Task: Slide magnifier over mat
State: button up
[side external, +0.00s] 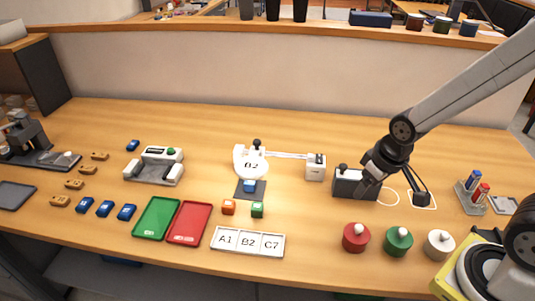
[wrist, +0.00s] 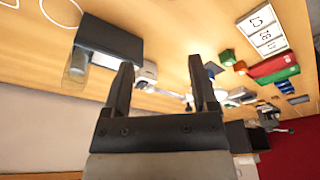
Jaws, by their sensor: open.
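The magnifier is a white round lens frame (side external: 251,163) with a black knob, on a thin arm from a white base (side external: 315,167). "B2" shows through it. My gripper (side external: 372,174) is well to the right of the lens, near a black box. In the wrist view my open gripper (wrist: 160,75) is empty; the magnifier's base (wrist: 146,71) shows beyond it.
The black box (side external: 352,187) with a knob stands close to my gripper, also in the wrist view (wrist: 110,38). Red, green and white knobbed pots stand front right.

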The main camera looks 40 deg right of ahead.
jog(key=t, duration=0.2)
send_near(257, 141)
jog(key=shift+w+f, duration=0.25)
jog(key=shift+f, duration=0.2)
jog(key=shift+f, duration=0.15)
jog(key=shift+x, duration=3.75)
grip_shut()
